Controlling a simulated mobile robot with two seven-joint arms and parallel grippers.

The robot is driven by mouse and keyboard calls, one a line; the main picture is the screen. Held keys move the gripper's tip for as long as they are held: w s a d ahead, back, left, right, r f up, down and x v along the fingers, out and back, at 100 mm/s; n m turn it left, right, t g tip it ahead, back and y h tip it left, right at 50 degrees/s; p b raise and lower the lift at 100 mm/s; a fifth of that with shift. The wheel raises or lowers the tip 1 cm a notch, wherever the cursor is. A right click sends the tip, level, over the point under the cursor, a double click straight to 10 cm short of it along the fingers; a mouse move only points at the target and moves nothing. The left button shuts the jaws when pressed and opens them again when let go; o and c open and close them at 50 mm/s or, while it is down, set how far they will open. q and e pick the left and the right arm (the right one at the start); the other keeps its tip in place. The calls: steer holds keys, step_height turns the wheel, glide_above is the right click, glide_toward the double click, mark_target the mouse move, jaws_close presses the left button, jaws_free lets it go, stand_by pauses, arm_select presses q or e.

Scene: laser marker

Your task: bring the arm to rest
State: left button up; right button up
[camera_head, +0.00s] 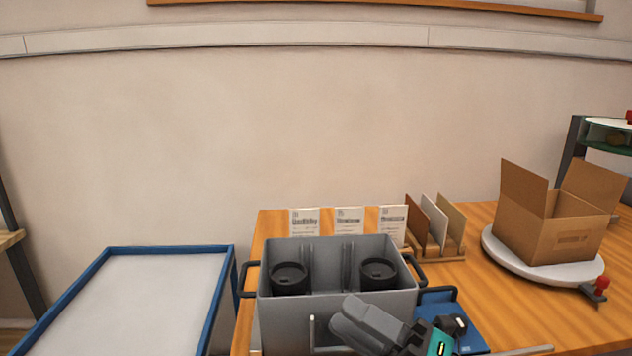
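My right gripper (342,311) is in the lower middle of the head view, in front of the grey bin's front right part. Its two grey fingers lie close together, with nothing seen between them. It hides part of the bin's front wall; I cannot tell whether it touches the bin. My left gripper is not in view.
The grey bin (283,325) holds two black cups (290,278) (379,273). Three white cards, a wooden rack (440,254) with upright plates, and a cardboard box (545,228) on a white turntable (518,266) stand on the table. A blue-rimmed tray table (140,300) is empty at left.

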steer(key=w+d+f+m+t+h, duration=0.2)
steer(key=d+f+m+t+h, duration=0.5)
steer(key=m, duration=0.8)
steer(key=s+d+f+m+g+h, duration=0.2)
steer(key=s+f+m+h, duration=0.3)
steer(key=f, duration=0.6)
steer(key=s+d+f+m+g+h, duration=0.3)
steer(key=s+f+m+h, duration=0.3)
steer(key=s+f+m, duration=0.2)
step_height(320, 180, down, 5)
steer(key=shift+d+r+m+g, duration=0.2)
steer(key=shift+d+m+g, duration=0.1)
steer(key=shift+m, duration=0.8)
